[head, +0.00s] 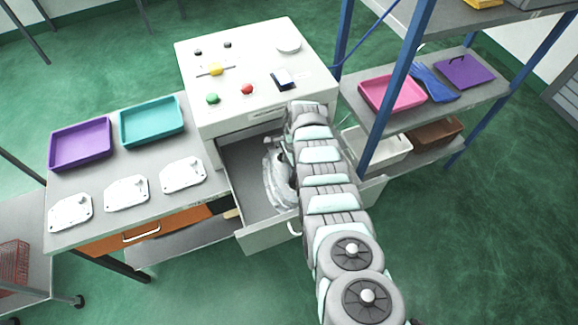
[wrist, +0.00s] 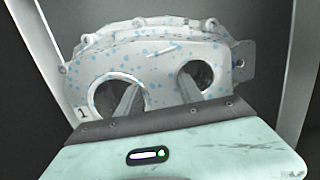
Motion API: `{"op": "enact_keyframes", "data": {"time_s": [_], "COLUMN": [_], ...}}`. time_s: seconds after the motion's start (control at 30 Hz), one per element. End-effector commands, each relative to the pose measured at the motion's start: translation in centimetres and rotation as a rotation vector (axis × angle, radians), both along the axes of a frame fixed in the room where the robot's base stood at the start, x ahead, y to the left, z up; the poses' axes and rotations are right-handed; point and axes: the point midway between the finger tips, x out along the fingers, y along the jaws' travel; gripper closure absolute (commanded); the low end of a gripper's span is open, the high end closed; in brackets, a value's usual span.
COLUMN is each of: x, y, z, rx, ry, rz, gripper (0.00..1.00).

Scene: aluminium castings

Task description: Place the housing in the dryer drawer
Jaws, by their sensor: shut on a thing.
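The housing (wrist: 160,65) is a pale grey casting with blue specks, two large round holes and a bolted rim. In the wrist view it fills the space ahead of my gripper (wrist: 158,98), whose two fingers reach into or against the holes; my gripper is shut on it. In the head view the housing (head: 276,178) shows inside the open dryer drawer (head: 240,205), partly hidden by my arm. The drawer is pulled out of the white dryer (head: 255,75). I cannot tell whether the housing touches the drawer floor.
A table on the left carries a purple tray (head: 80,144), a teal tray (head: 152,122) and three white plates (head: 126,193). A shelf on the right holds a pink tray (head: 392,94), a white bin (head: 385,147) and a brown bin (head: 435,134). The drawer's left part is bare.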

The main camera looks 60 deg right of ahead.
Motion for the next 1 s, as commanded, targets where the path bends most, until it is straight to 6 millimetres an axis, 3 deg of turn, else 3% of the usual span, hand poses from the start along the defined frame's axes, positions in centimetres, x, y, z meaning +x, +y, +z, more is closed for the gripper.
{"op": "enact_keyframes", "data": {"time_s": [0.47,0.5,0.73,1.0], "x": [0.16,0.12,0.08,0.06], "y": [-0.13,-0.12,-0.06,-0.04], "z": [-0.42,-0.41,-0.44,-0.34], "rx": [-0.004,-0.004,-0.002,-0.002], "ry": [-0.002,-0.002,-0.001,-0.001], "rz": [0.002,0.002,0.002,0.002], "gripper": [1.00,0.54,0.35,0.35]}}
